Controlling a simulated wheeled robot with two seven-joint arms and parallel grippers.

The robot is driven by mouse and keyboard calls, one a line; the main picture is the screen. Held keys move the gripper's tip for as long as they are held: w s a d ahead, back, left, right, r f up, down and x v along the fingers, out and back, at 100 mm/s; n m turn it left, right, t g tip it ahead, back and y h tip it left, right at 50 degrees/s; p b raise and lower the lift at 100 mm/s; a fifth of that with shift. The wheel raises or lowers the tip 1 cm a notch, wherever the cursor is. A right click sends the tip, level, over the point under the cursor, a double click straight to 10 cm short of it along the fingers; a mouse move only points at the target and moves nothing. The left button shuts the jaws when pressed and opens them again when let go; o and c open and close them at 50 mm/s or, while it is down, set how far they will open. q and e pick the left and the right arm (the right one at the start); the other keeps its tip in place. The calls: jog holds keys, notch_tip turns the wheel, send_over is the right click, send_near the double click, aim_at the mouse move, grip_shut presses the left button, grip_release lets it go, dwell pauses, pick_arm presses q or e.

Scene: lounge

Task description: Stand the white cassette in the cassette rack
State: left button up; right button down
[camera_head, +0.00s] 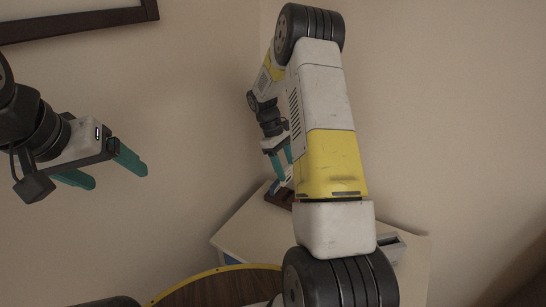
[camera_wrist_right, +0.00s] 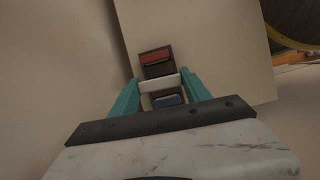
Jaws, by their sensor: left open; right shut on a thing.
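My right gripper (camera_head: 283,169) is at the back corner of the white table, right over the dark brown cassette rack (camera_head: 279,198). In the right wrist view its teal fingers (camera_wrist_right: 160,88) are shut on the white cassette (camera_wrist_right: 159,83), seen edge-on. The white cassette lies across the middle of the rack (camera_wrist_right: 146,71), between a red cassette (camera_wrist_right: 156,58) and a blue cassette (camera_wrist_right: 167,101). I cannot tell whether its lower edge is inside a slot or above it. My left gripper (camera_head: 115,176) is open and empty, in the air at the left.
The white table (camera_head: 245,232) stands close to the walls. A grey box-like object (camera_head: 391,248) is on its right part, partly hidden by my right arm. A round brown top with a yellow rim (camera_head: 215,288) is in front. A dark frame (camera_head: 75,22) hangs on the wall.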

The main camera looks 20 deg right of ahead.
aim_at(287, 182)
jog(key=shift+w+d, duration=0.1)
jog(key=shift+d, duration=0.2)
jog(key=shift+f, duration=3.15)
jog(key=shift+f, duration=1.2)
jog(key=shift+c, duration=2.1)
grip_release()
jog(key=shift+r, duration=0.1)
jog(key=v, duration=0.7)
jog(key=shift+a+r, duration=0.15)
jog(key=shift+r, duration=0.1)
jog(key=shift+w, duration=0.1)
